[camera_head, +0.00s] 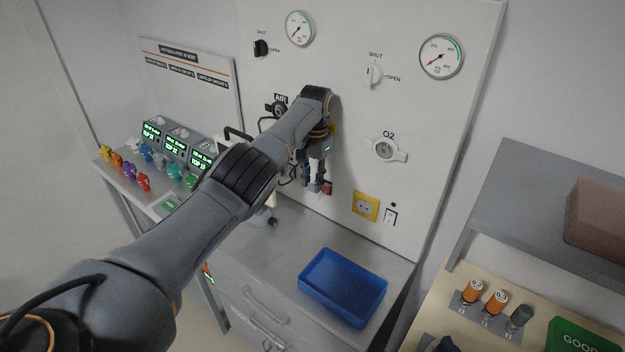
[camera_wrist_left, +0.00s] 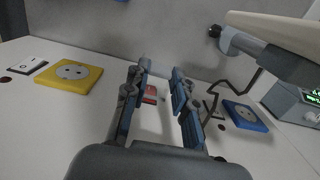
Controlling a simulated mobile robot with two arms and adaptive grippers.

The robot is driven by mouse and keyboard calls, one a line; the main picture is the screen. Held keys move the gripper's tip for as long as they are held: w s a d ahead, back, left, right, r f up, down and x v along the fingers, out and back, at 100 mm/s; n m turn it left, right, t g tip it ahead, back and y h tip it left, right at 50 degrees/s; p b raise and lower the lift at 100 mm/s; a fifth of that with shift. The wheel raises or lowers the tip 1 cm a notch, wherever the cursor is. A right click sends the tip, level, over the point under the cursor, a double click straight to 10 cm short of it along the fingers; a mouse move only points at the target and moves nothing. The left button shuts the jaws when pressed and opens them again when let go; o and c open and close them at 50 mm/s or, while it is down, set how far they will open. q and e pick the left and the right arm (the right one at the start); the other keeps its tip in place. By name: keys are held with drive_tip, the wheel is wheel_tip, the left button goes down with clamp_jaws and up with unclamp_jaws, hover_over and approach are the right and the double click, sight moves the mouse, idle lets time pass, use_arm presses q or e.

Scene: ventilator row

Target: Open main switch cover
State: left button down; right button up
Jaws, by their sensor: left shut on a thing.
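My left gripper (camera_head: 318,186) reaches the white wall panel (camera_head: 350,100), low on its face. In the wrist view its two fingers (camera_wrist_left: 160,78) point at the panel with a narrow gap between them. It is shut on the main switch cover, though the cover's outline is hard to make out. A small red part, apparently the main switch (camera_head: 328,188), shows beside the fingertips. In the wrist view the red part (camera_wrist_left: 150,93) lies between the fingers, nearer the left one. Whether the cover is raised cannot be told. My right gripper is not in view.
A yellow socket (camera_head: 365,206) and a white rocker switch (camera_head: 391,215) are right of the gripper. A blue socket (camera_wrist_left: 245,115) and dark cable lie on its other side. A blue tray (camera_head: 343,287) stands on the counter below. The O2 outlet (camera_head: 387,150) is above right.

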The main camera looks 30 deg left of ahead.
use_arm(q)
drive_tip(key=c, duration=1.1)
unclamp_jaws()
drive_tip(key=shift+f, duration=0.1)
drive_tip(key=shift+r, duration=0.25)
drive_tip(key=r, duration=1.1)
drive_tip(key=shift+w+r, duration=0.2)
drive_tip(key=shift+w, duration=0.15)
drive_tip(key=shift+s+f, duration=0.1)
